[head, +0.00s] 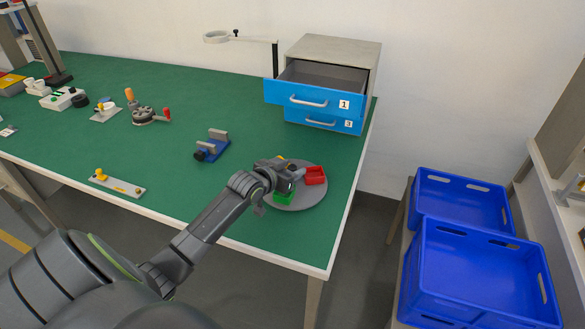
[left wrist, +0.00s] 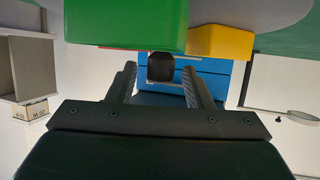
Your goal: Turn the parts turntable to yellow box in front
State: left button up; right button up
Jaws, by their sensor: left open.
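The parts turntable (head: 312,198) is a round grey disc near the right end of the green table. On it, a red box (head: 316,175) sits at the right and a green box (head: 283,198) at the front left. Only a bit of the yellow box (head: 281,158) shows at the back left, behind my left gripper (head: 290,177). That gripper is low over the disc, between the boxes. In the left wrist view its fingers (left wrist: 161,82) are apart, with a dark knob-like part (left wrist: 160,67) between them; contact cannot be told. The green box (left wrist: 128,25) and yellow box (left wrist: 222,42) show beyond.
A cabinet with an open blue drawer (head: 313,101) stands behind the turntable. A blue clamp-like fixture (head: 212,146) lies to its left. Blue crates (head: 480,270) stand right of the table. The green table (head: 185,105) is clear between scattered tools.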

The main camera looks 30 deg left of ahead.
pick_arm(q)
jog(key=shift+w+f, duration=0.2)
jog(key=shift+w, duration=0.3)
jog(key=shift+c, duration=0.5)
grip_shut()
